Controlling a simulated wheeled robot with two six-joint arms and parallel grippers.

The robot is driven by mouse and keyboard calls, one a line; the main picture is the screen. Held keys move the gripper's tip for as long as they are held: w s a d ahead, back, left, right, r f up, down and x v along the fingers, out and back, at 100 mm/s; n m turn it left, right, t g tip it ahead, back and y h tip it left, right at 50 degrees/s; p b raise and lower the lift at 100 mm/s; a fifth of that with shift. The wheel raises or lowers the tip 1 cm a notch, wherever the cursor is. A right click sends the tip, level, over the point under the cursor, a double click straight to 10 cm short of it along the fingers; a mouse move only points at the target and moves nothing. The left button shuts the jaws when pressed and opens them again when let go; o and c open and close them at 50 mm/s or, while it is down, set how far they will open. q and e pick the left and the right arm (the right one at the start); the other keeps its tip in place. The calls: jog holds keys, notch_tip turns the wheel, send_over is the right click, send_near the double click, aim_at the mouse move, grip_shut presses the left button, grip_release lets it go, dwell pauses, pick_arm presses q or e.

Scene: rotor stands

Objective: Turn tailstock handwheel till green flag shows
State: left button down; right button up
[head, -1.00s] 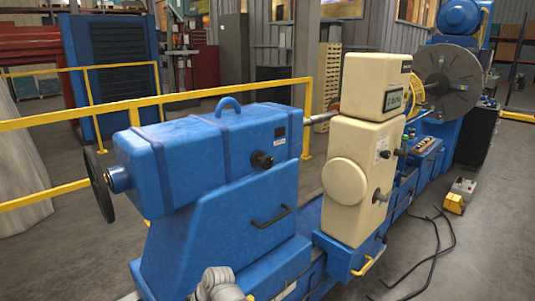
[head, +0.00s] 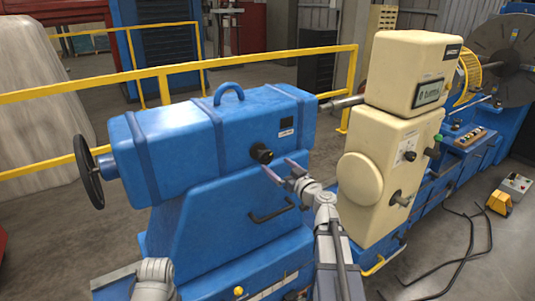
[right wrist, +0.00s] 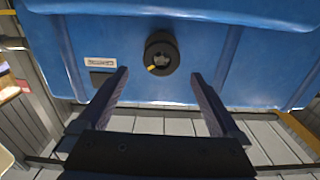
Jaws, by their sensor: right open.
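The blue tailstock (head: 180,150) stands left of centre in the head view. Its dark handwheel (head: 88,172) is upright on the left end. A black knob (head: 261,153) sticks out of the tailstock's near side; in the right wrist view this knob (right wrist: 161,52) has a small yellow mark at its lower left. My right gripper (head: 279,168) is open just in front of the knob. In the right wrist view the fingers (right wrist: 160,74) point at the knob with a gap to either side, empty. I see no green flag. My left gripper is out of view.
A cream cabinet unit (head: 375,165) stands right of the tailstock, with a large grey disc (head: 505,45) farther back. A yellow railing (head: 150,72) runs behind. Black cables (head: 470,250) and a yellow pedal box (head: 499,203) lie on the floor at right.

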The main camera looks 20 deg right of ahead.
aim_at(267, 158)
jog(key=shift+w+a, duration=0.2)
jog(key=shift+w, duration=1.1)
jog(key=shift+w+a, duration=0.25)
jog(key=shift+w, duration=1.05)
jog(key=shift+w+a, duration=0.2)
jog(key=shift+w, duration=1.1)
jog(key=c, duration=1.3)
